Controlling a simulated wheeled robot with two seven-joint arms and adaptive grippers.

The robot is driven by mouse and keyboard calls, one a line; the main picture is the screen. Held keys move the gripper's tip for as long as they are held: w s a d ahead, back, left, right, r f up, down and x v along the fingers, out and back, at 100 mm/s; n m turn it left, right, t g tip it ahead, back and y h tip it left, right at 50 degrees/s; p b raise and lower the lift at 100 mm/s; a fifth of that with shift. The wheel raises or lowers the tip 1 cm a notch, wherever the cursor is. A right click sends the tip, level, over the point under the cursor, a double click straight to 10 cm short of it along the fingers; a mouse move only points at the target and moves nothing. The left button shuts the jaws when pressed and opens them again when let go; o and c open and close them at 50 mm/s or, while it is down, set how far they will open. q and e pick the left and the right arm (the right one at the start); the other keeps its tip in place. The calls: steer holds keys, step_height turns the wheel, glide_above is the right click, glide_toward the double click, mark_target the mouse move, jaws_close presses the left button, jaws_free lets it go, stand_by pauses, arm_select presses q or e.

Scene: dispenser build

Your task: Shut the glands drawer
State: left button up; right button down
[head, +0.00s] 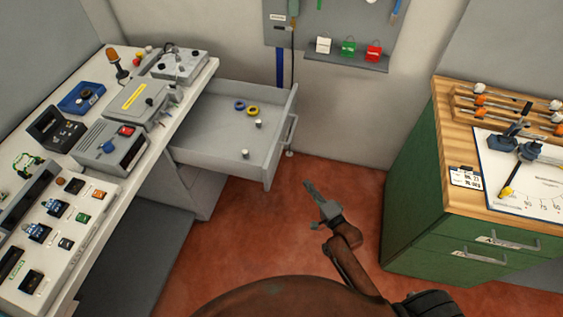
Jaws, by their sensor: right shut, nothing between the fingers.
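A grey drawer (215,118) is pulled far out from under the white bench at the left. It is the only open drawer in view, and its handle (290,131) is on its right-hand front. Inside lie a blue ring, a yellow ring (252,110) and a few small pale fittings (245,153). No label on it can be read. My right gripper (313,192) is shut and empty, over the red floor to the right of the drawer front and apart from it. My left gripper is not in view.
The white bench (115,178) carries control boxes, a blue tray (81,97) and a panel of switches. A green cabinet (430,210) with a wooden top and shut drawers stands at the right. Red floor lies clear between them.

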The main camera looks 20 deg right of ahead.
step_height(320, 180, up, 4)
steer(key=w+m, duration=0.1)
steer(key=w, duration=0.1)
steer(key=b, duration=0.3)
glide_toward(278, 151)
steer(key=w+d+f, duration=0.2)
steer(key=w+d, duration=0.1)
steer(key=w, duration=0.1)
steer(key=w+a, duration=0.2)
steer(key=a, duration=0.1)
steer(key=shift+a+r+t, duration=0.1)
steer(key=shift+t, duration=0.3)
steer(key=shift+w+a, duration=0.1)
steer(key=shift+a, duration=0.1)
steer(key=shift+w, duration=0.1)
